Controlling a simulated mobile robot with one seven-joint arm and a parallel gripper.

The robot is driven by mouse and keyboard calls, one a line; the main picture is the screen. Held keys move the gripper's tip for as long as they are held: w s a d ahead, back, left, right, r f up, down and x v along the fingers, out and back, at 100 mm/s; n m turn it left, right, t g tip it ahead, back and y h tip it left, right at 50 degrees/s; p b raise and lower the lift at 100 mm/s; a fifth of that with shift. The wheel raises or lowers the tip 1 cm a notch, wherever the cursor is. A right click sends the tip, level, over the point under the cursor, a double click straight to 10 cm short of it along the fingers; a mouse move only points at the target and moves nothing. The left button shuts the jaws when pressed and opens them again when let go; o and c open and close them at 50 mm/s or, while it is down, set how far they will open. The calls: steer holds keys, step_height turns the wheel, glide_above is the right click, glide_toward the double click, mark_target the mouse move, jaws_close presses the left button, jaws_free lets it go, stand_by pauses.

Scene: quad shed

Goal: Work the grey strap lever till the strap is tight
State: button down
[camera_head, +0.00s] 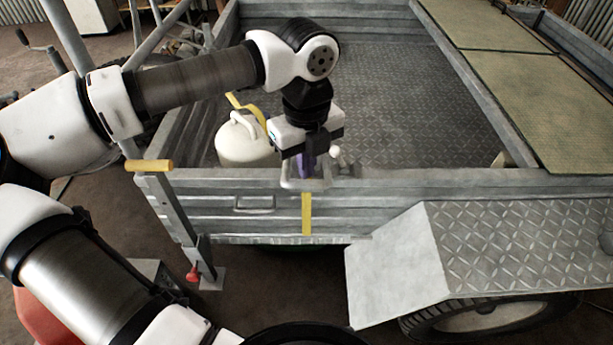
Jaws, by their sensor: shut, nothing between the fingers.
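A yellow strap (306,212) hangs flat down the outer face of the trailer's near side wall. Another length of yellow strap (240,103) shows above a white container in the bed. A pale grey looped piece, which looks like the strap lever (292,184), sits at the wall's top edge above the hanging strap. My gripper (308,172) points down, shut and empty, just above this piece and partly in front of it. I cannot tell whether they touch. The strap's tightness is not clear from here.
The white container (240,142) stands left of my gripper inside the trailer. The near side wall (420,186) runs below, with a yellow-handled post (152,166) at left. A chequer-plate mudguard (520,245) lies at right. The bed floor (400,90) is largely clear.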

steer(key=shift+f, duration=0.15)
step_height(320, 180, down, 8)
steer(key=b, duration=0.8)
steer(key=shift+r+p, duration=2.35)
steer(key=shift+r, duration=1.8)
steer(key=shift+r, duration=0.15)
step_height(320, 180, up, 6)
steer(key=p, duration=0.3)
